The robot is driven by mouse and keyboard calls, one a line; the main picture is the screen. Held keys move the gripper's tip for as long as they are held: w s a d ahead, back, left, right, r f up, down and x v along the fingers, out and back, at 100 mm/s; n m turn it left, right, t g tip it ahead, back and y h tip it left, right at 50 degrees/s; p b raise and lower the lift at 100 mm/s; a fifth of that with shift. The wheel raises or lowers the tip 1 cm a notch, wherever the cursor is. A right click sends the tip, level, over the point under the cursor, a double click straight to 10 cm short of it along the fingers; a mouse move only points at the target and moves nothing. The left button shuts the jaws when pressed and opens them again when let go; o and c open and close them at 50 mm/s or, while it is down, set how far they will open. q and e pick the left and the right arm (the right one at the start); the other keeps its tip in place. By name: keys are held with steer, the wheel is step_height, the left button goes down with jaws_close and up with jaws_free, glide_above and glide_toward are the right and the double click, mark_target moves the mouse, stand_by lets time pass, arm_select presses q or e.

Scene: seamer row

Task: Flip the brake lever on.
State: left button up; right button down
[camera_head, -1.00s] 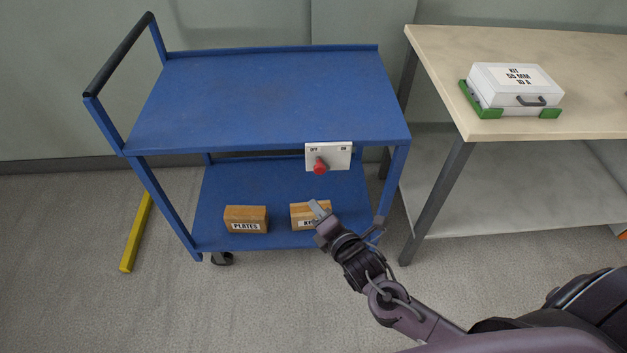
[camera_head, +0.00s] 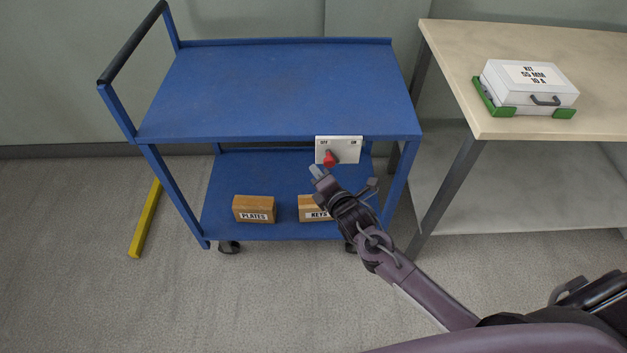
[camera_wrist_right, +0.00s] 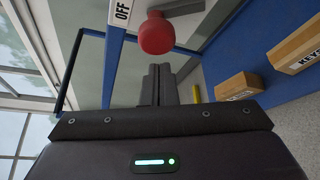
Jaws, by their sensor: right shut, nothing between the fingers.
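The brake lever has a red knob (camera_head: 329,158) on a white plate (camera_head: 349,149) marked OFF on the left and ON on the right. The plate is on the front edge of the blue cart (camera_head: 280,95). The knob sits toward the OFF side. My right gripper (camera_head: 317,172) is shut and empty, just below and left of the knob in the head view. In the right wrist view the red knob (camera_wrist_right: 156,34) shows just beyond the shut fingers (camera_wrist_right: 158,84), with the OFF label beside it. I cannot tell whether they touch. My left gripper is not in view.
Wooden boxes marked PLATES (camera_head: 254,209) and KEYS (camera_head: 313,207) stand on the cart's lower shelf. A table (camera_head: 450,70) at the right holds a white kit case (camera_head: 525,83) in a green holder. A yellow bar (camera_head: 146,218) lies on the floor at left.

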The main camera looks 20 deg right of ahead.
mark_target(328, 162)
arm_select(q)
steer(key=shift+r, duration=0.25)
arm_select(e)
steer(key=shift+s+d+r, duration=0.1)
steer(key=shift+d+r, duration=0.15)
steer(key=shift+d, duration=0.35)
